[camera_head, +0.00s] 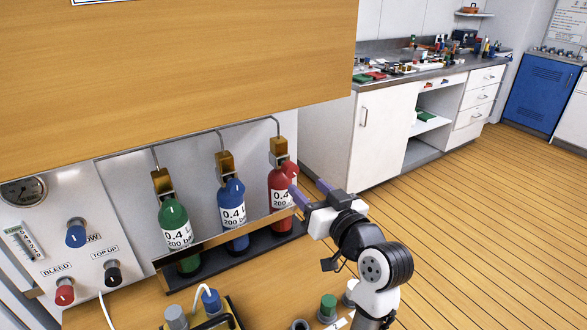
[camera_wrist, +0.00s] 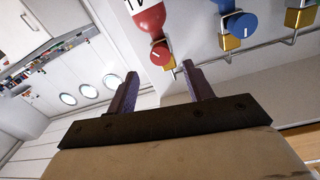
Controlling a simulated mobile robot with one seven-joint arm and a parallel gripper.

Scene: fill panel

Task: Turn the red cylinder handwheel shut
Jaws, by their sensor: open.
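The red cylinder (camera_head: 281,205) stands at the right end of the rack of three bottles, labelled 0.4 / 200 bar. Its red handwheel (camera_head: 290,169) faces out near the top, below a brass valve (camera_head: 277,148). In the wrist view the picture is turned over, and the red handwheel (camera_wrist: 160,54), with a white line mark, appears just beyond the fingertips, between them in the picture. My gripper (camera_head: 309,189) is open and empty, close to the right of the red cylinder. It also shows in the wrist view (camera_wrist: 161,70). I see no contact with the handwheel.
A wooden panel (camera_head: 180,60) overhangs above. Bottles and caps stand on the bench in front. The floor to the right is clear.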

